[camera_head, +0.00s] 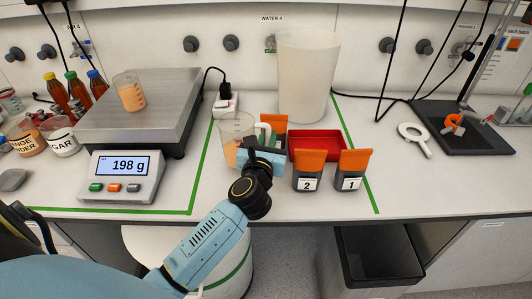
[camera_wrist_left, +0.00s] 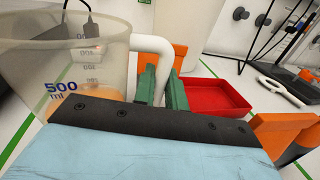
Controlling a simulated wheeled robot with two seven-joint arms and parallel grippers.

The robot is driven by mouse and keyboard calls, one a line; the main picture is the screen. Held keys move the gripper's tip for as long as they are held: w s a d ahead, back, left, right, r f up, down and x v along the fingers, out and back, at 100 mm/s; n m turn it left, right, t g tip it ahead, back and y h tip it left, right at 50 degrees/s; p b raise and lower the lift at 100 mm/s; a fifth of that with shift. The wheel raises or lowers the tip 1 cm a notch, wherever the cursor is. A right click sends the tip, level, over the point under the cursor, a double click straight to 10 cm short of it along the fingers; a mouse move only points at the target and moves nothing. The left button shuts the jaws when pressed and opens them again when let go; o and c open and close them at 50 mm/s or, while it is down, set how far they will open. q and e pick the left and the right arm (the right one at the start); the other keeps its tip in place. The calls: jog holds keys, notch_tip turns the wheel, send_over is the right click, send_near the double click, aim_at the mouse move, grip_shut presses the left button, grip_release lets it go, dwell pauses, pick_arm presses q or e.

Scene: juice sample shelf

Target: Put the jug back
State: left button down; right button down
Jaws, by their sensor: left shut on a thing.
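The jug (camera_head: 235,126) is clear, with orange liquid low inside, and stands upright at the middle of the bench. In the left wrist view the jug (camera_wrist_left: 60,60) shows a blue "500 ml" mark and a white handle (camera_wrist_left: 187,38). My left gripper (camera_head: 264,138) is shut on the jug's handle, to the right of the jug body. Its green fingers (camera_wrist_left: 161,84) sit on both sides of the handle in the left wrist view. Whether the jug's base touches the bench is hard to tell. My right gripper is not in view.
A scale (camera_head: 143,105) reading 198 g, carrying a small beaker (camera_head: 129,93), stands left. Green tape (camera_head: 202,158) marks the bench.

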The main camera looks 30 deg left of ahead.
pick_arm(q)
jog(key=shift+f+b, duration=0.55)
jog(key=shift+f, duration=1.15)
jog(key=shift+f, duration=0.15)
jog(key=c, duration=1.4)
grip_release()
jog(key=shift+c, duration=0.2)
jog(key=shift+s, duration=0.15)
jog(key=v, duration=1.2)
